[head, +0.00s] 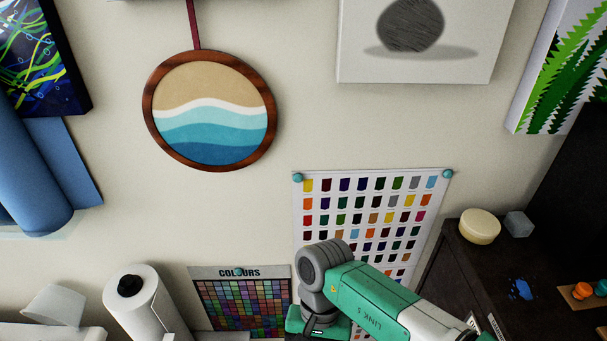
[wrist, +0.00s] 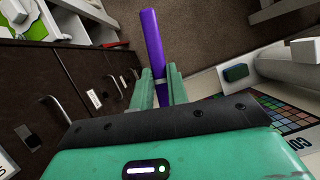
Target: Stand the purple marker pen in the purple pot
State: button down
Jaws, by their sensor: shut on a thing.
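A purple marker pen (wrist: 152,40) is held in my gripper (wrist: 160,78), which shows in the wrist view. The green fingers are shut on the pen near its lower part, and the pen extends out beyond the fingertips. In the head view my arm comes in at the lower right; the gripper itself is hidden there, below the frame. The purple pot is not visible in either view.
In the wrist view, dark drawers with handles (wrist: 88,92) stand at the left and a white roll (wrist: 290,72) at the right. The head view shows a paper roll (head: 148,300), a colour chart (head: 240,300) and a dark cabinet (head: 475,270) at the right.

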notch_tip(320, 180, down, 12)
jog(key=s+a+n+b, duration=0.1)
jog(key=a+n+b, duration=0.15)
jog(key=b, duration=0.75)
jog(key=shift+m+h, duration=0.25)
jog(key=shift+h, duration=0.15)
jog(key=r+p, duration=0.1)
jog(key=p, duration=0.3)
jog(key=s+r+p, duration=0.1)
jog(key=r+p, duration=0.1)
jog(key=p, duration=0.3)
jog(key=s+r+p, duration=0.1)
jog(key=p, duration=0.4)
jog(key=shift+s+r, duration=0.2)
jog(key=shift+r, duration=0.2)
jog(key=shift+f, duration=0.1)
